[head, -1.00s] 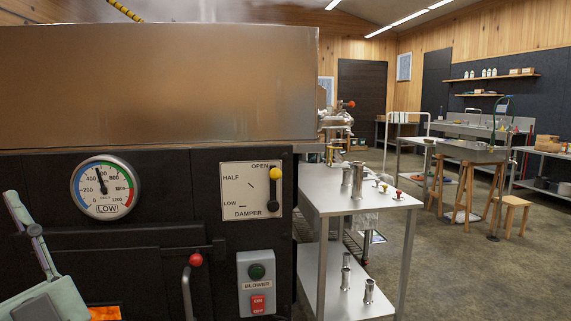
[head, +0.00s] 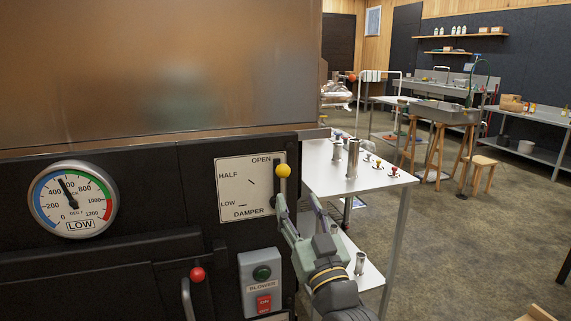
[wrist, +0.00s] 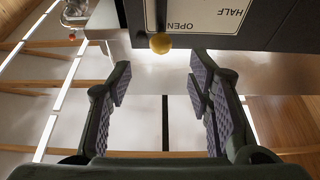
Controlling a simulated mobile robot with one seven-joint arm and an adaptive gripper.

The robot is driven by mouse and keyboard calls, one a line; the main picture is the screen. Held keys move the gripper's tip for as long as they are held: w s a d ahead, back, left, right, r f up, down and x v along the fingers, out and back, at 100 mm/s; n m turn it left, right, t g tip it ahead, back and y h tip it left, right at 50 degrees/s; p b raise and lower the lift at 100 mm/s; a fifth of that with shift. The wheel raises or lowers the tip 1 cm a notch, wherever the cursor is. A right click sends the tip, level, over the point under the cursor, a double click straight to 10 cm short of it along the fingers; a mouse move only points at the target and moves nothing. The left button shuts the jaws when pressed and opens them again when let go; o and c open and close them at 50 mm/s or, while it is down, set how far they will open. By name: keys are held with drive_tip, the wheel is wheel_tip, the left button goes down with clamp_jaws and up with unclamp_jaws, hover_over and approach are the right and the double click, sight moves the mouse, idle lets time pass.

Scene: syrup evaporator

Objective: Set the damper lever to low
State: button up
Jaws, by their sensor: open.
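The damper lever has a yellow ball knob (head: 283,171) and stands at the top of its slot, beside the word OPEN on the white damper plate (head: 232,190). HALF and LOW are marked lower on that plate. My gripper (head: 298,204) is open and empty, just below and right of the knob in the head view. In the wrist view the yellow knob (wrist: 160,43) lies beyond and between the two spread fingers of my gripper (wrist: 160,77). I see no contact with the knob. My fingers partly hide the lower right of the panel.
The blower box (head: 262,282) with its buttons is below the plate. A metal side table (head: 340,172) with steel cylinders stands close right. Open floor lies farther right.

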sight(285, 174)
drive_tip(key=p+x, duration=0.3)
drive_tip(key=x, duration=0.6)
drive_tip(key=shift+w+a+r+p, duration=0.15)
drive_tip(key=shift+r+p, duration=0.1)
drive_tip(key=shift+p, duration=0.15)
drive_tip(key=shift+w+a, duration=0.1)
drive_tip(key=shift+w, duration=0.4)
drive_tip(key=shift+c, duration=0.4)
clamp_jaws()
